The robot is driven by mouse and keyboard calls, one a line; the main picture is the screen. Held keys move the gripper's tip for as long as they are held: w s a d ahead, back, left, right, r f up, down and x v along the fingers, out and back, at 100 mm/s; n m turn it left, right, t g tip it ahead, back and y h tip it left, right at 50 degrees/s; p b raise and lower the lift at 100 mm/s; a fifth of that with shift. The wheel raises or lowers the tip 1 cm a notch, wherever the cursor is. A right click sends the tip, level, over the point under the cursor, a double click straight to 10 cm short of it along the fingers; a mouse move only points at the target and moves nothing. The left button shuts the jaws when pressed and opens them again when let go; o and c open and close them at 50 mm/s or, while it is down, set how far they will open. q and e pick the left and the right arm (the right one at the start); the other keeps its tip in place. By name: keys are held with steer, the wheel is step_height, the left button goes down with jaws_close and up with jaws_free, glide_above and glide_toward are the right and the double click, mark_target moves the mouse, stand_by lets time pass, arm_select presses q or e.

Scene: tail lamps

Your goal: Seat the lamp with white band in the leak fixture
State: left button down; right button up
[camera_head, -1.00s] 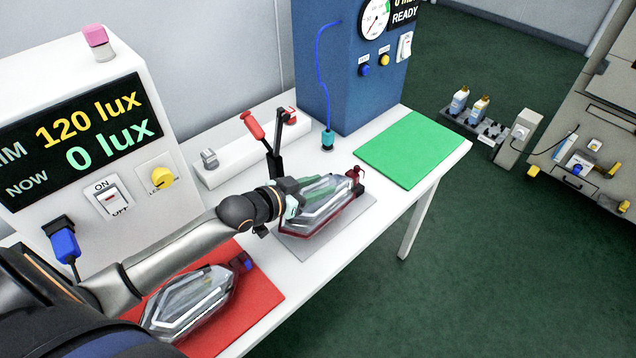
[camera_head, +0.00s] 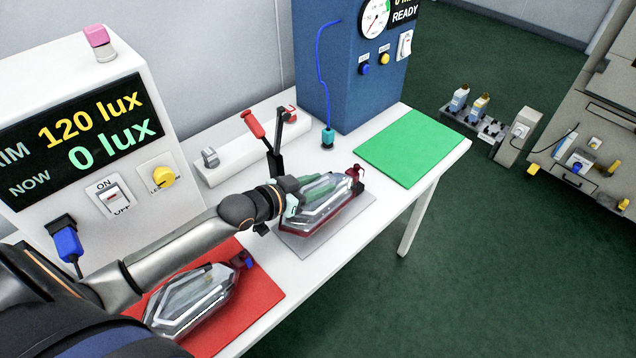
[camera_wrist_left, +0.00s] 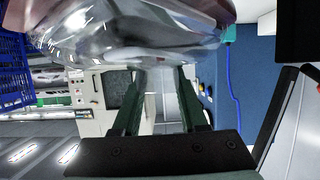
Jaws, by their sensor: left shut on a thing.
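My left gripper (camera_head: 290,197) is shut on a clear lamp (camera_head: 332,204) with a dark red rim and a red connector at its far end. A pale strip shows on its lens; I cannot tell if this is the white band. The lamp is over the grey plate of the leak fixture (camera_head: 308,250), beside an upright clamp with a red handle (camera_head: 253,123). Whether it touches the plate is unclear. In the left wrist view the gripper fingers (camera_wrist_left: 160,92) reach the blurred clear lamp (camera_wrist_left: 130,30). My right gripper is not in view.
Another clear lamp (camera_head: 190,300) with a blue connector lies on the red mat (camera_head: 262,292). A green mat (camera_head: 412,147) is empty at the right. A blue cabinet (camera_head: 340,90) with a hanging blue hose stands behind. A white lux meter box (camera_head: 130,165) is at left.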

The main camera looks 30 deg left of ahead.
arm_select(q)
steer(key=shift+r, duration=0.15)
steer(key=shift+f, duration=0.2)
steer(key=shift+f+b, duration=0.5)
steer(key=shift+f, duration=0.8)
steer(key=c, duration=0.5)
jaws_free()
steer(key=shift+c, duration=0.2)
steer(key=shift+o, duration=0.9)
steer(key=shift+f, duration=0.15)
steer(key=shift+s, duration=0.15)
